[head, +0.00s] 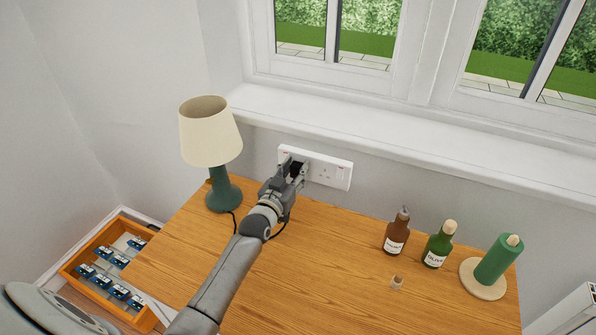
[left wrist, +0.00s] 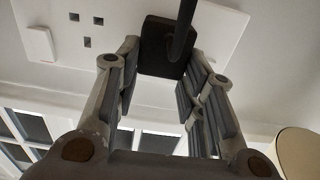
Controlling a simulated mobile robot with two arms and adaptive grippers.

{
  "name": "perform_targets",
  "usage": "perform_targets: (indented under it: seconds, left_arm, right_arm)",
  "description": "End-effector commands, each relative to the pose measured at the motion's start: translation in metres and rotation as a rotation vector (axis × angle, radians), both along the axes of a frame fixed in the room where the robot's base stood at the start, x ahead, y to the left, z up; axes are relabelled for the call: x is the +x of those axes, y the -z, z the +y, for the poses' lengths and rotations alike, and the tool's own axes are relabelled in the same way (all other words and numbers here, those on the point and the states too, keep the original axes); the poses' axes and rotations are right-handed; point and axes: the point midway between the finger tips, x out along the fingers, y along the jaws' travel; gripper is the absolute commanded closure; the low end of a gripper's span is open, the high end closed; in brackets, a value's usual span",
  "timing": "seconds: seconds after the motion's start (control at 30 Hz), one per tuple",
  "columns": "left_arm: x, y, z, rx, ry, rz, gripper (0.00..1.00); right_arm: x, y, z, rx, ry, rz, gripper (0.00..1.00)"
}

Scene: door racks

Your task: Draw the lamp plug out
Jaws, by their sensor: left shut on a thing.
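The black lamp plug (left wrist: 163,60) is at the white double wall socket (head: 331,172), on its left outlet. In the left wrist view the plug lies against the socket plate (left wrist: 215,28), with its cord rising from it. My left gripper (head: 296,168) is shut on the plug, one finger on each side. In the head view the gripper hides most of the plug. The lamp (head: 211,135), with a cream shade and green base, stands on the wooden desk at left. Its dark cord runs over the desk and partly behind my arm. My right gripper is out of view.
A brown bottle (head: 397,232), a green bottle (head: 438,245), a small cork (head: 397,283) and a green roll on a round stand (head: 496,262) are at the desk's right. An orange crate (head: 145,318) of blue items is at lower left. The middle of the desk (head: 320,260) is clear.

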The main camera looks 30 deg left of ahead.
Motion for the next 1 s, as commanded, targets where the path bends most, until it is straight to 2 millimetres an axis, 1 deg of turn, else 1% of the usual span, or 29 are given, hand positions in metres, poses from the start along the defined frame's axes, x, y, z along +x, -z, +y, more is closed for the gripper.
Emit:
perform_targets:
  seconds: [0.33,1.0]
  left_arm:
    - [-0.015,-0.001,-0.001,0.001,0.0,0.001,0.87]
    - [-0.049,-0.001,-0.003,0.001,0.0,0.001,0.87]
  right_arm:
    - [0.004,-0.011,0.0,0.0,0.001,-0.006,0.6]
    - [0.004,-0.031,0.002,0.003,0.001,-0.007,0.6]
